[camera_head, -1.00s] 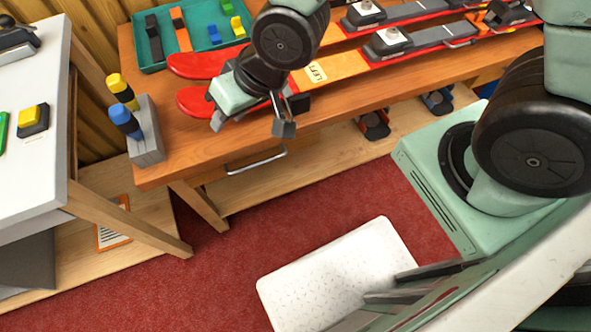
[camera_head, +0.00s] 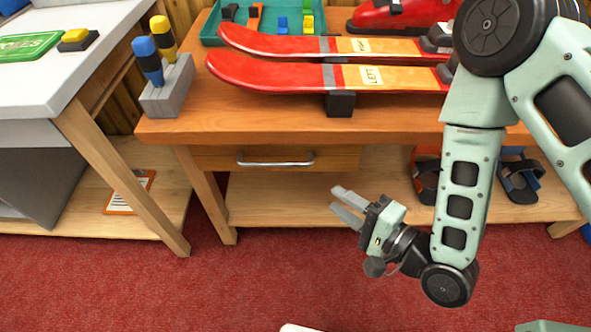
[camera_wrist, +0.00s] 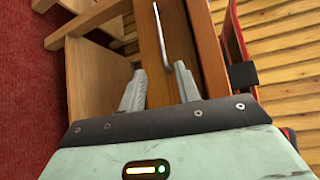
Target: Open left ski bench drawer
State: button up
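The left drawer of the ski bench (camera_head: 215,158) has a wooden front under the bench top and appears shut. Its silver bar handle (camera_head: 275,162) is in plain view. My gripper (camera_head: 342,205) is below and to the right of the handle, in front of the bench, with its fingers apart and nothing between them. In the wrist view, the handle (camera_wrist: 161,35) lies ahead of the open fingers (camera_wrist: 160,90), apart from them. The ski bench top (camera_head: 290,120) carries the red skis (camera_head: 280,78).
A white-topped table (camera_head: 50,80) stands at the left, its leg near the bench. A grey block (camera_head: 168,88) holds two screwdriver-like tools on the bench corner. Bindings (camera_head: 520,178) sit on the lower shelf (camera_head: 290,200). Red floor (camera_head: 200,290) is open in front.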

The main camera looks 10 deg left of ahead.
aim_at(286, 166)
jog(key=b+x, duration=0.1)
jog(key=x, duration=1.5)
jog(key=shift+w+a+b, duration=0.2)
jog(key=shift+a+b, duration=0.1)
jog(key=shift+b, duration=0.1)
grip_shut()
